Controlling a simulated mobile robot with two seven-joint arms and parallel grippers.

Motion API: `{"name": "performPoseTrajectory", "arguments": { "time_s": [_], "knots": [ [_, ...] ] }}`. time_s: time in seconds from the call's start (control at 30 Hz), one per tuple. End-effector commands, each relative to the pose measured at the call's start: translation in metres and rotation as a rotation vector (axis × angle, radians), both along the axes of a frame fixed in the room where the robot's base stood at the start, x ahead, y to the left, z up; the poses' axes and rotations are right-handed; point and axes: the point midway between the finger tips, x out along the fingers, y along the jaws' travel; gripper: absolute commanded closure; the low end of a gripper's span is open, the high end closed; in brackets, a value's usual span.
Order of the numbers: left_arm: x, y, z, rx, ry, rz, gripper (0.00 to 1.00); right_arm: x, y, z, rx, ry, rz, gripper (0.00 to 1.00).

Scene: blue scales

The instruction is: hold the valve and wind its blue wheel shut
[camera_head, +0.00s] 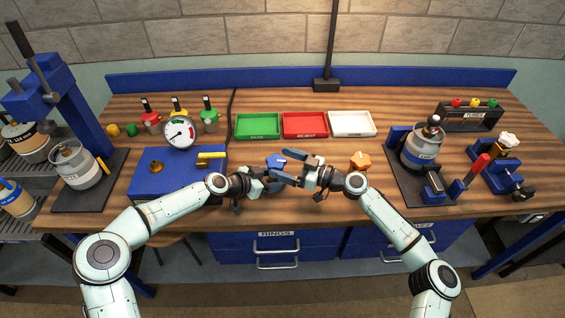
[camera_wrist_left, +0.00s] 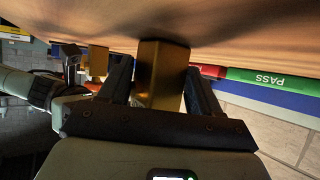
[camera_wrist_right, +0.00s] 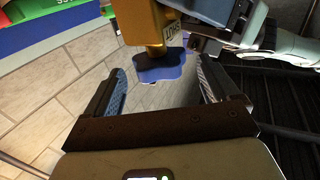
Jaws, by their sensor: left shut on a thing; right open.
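My left gripper (camera_head: 264,181) is shut on the brass body of the valve; the body (camera_wrist_left: 160,75) stands between its fingers in the left wrist view. The valve's blue wheel (camera_head: 275,161) shows in the head view between the two grippers. In the right wrist view the yellow-brass body (camera_wrist_right: 150,22) carries a label, with the lobed blue wheel (camera_wrist_right: 160,68) at its end. My right gripper (camera_head: 286,167) is open, its fingers on either side of the wheel's line, with gaps showing. The lower valve body is hidden by the grippers in the head view.
Green (camera_head: 258,126), red (camera_head: 305,125) and white (camera_head: 352,124) trays lie behind the grippers. A blue box with a gauge (camera_head: 180,133) stands left. An orange part (camera_head: 360,161) sits beside my right arm. A grey canister (camera_head: 422,147) on a stand is further right.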

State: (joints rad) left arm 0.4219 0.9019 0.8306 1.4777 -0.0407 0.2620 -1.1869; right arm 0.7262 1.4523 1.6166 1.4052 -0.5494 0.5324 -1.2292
Motion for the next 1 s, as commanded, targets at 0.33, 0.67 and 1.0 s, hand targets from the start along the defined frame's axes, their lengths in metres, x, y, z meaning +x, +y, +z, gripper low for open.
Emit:
{"name": "performPoseTrajectory", "arguments": {
  "time_s": [0.33,0.67,1.0],
  "knots": [
    [-0.0001,0.0000,-0.0003,0.000,0.001,0.000,0.54,0.0040,0.0082,-0.0004,0.000,0.001,-0.001,0.12],
    [-0.0002,-0.0001,-0.0003,0.000,0.000,0.000,0.54,0.0039,0.0079,-0.0002,0.000,0.000,-0.001,0.68],
    [-0.0003,-0.0003,-0.0003,0.001,0.000,-0.001,0.54,0.0022,0.0096,0.0012,-0.007,-0.002,-0.078,0.68]
  ]
}}
